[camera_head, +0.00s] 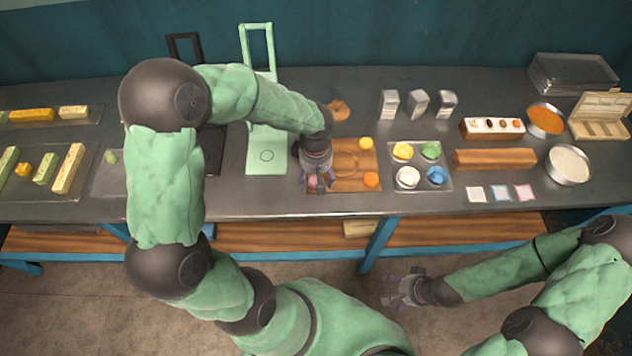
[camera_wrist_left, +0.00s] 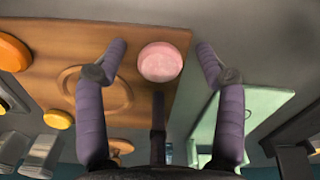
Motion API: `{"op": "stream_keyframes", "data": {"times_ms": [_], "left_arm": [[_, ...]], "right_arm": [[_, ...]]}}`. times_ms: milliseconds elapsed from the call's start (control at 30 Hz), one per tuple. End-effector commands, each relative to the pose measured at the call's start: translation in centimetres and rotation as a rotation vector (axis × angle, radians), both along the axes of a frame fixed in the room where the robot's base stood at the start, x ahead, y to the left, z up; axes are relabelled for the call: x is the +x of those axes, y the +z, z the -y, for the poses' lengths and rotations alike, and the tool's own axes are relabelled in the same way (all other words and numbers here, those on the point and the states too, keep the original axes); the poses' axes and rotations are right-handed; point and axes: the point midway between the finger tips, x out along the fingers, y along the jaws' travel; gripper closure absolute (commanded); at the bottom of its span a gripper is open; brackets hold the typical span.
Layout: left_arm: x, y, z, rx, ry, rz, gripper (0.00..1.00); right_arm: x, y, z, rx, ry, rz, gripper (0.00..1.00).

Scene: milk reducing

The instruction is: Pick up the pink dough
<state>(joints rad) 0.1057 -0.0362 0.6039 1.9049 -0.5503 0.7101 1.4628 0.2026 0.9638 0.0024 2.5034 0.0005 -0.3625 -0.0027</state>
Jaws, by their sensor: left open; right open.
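The pink dough (camera_wrist_left: 160,62) is a small round pale-pink disc near the edge of the wooden board (camera_wrist_left: 60,40). In the head view the pink dough (camera_head: 313,181) shows only in part, by my left gripper (camera_head: 318,185). In the left wrist view my left gripper (camera_wrist_left: 158,65) is open, with its fingers on either side of the dough and apart from it. My right gripper (camera_head: 392,290) is open and empty, low in front of the table and away from the dough.
Orange dough (camera_head: 371,180) and yellow dough (camera_head: 366,143) lie on the board's right side. A tray (camera_head: 421,187) with yellow, green, white and blue pieces stands to the right. A light-green stand (camera_head: 265,165) is just left of the board. A wooden block (camera_head: 495,159) lies farther right.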

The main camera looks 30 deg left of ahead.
Motion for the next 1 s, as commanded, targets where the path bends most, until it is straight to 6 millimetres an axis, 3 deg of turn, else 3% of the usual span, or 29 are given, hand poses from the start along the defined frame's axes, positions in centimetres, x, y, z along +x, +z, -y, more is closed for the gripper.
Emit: {"op": "stream_keyframes", "data": {"times_ms": [267, 433, 467, 833, 1000], "left_arm": [[0.1, -0.5, 0.0, 0.000, -0.001, 0.002, 0.30], [0.1, -0.5, 0.0, 0.000, 0.000, 0.002, 0.78], [0.1, -0.5, 0.0, 0.000, 0.000, 0.002, 0.80], [0.1, -0.4, 0.0, 0.000, 0.000, 0.002, 0.81], [0.1, 0.5, 0.0, 0.001, 0.001, 0.004, 0.81]], "right_arm": [[0.0, -0.1, 0.0, 0.000, 0.000, 0.000, 0.21], [0.0, -0.1, 0.0, 0.000, 0.000, 0.000, 0.21], [0.0, -0.1, 0.0, 0.000, 0.000, 0.000, 0.21], [0.0, -0.1, 0.0, 0.000, 0.000, 0.000, 0.21], [0.0, 0.2, 0.0, 0.000, 0.000, 0.000, 0.21]]}}
